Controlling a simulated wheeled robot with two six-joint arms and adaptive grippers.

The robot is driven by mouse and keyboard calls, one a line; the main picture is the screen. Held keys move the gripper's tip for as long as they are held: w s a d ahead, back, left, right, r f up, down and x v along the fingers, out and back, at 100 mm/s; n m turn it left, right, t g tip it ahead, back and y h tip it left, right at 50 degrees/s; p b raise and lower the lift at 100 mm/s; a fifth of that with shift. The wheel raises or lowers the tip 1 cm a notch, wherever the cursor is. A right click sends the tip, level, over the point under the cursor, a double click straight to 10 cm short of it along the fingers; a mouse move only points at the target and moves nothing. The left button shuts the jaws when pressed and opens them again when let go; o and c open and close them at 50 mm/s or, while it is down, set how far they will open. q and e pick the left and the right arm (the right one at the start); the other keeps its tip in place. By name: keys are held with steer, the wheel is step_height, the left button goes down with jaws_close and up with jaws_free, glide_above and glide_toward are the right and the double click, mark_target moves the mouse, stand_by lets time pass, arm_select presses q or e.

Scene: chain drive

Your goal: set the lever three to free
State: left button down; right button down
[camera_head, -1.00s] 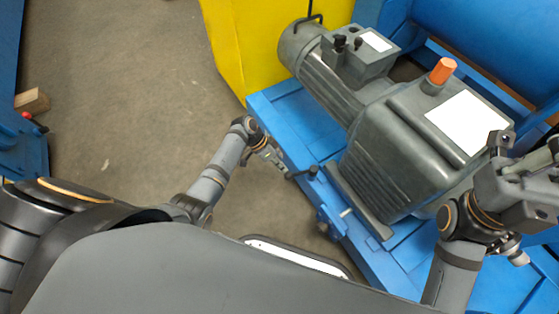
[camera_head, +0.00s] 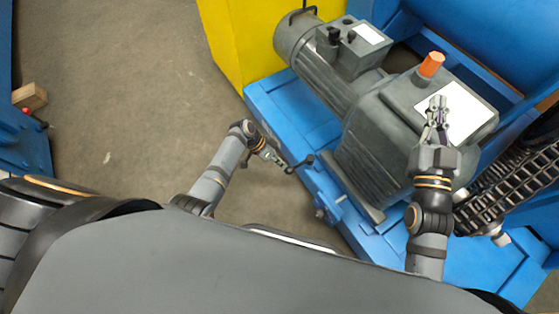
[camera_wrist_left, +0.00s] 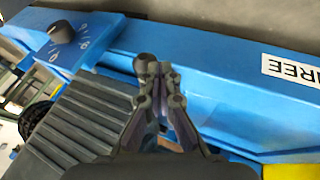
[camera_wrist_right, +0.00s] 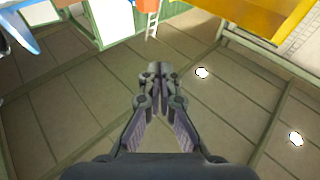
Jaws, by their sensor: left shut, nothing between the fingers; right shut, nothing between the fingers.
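A dark lever (camera_head: 299,165) with a rounded black end sticks out from the near side of the blue machine base (camera_head: 290,112). My left gripper (camera_head: 284,163) is shut and empty, its tips close beside the lever's free end. In the left wrist view, a black ball knob (camera_wrist_left: 145,62) shows just beyond the fingertips (camera_wrist_left: 155,72); I cannot tell whether they touch. My right gripper (camera_head: 438,103) is shut and empty, above the grey gearbox in the head view.
A grey motor (camera_head: 315,62) and gearbox (camera_head: 375,160) with an orange cap (camera_head: 431,65) stand on the base. A chain (camera_head: 510,180) lies at the right. A black dial (camera_wrist_left: 61,31) with white marks is on the blue base. Open floor (camera_head: 130,100) is at the left.

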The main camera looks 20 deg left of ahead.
arm_select(q)
steer(key=shift+s, duration=0.1)
stand_by(0.6)
steer(key=v, duration=1.2)
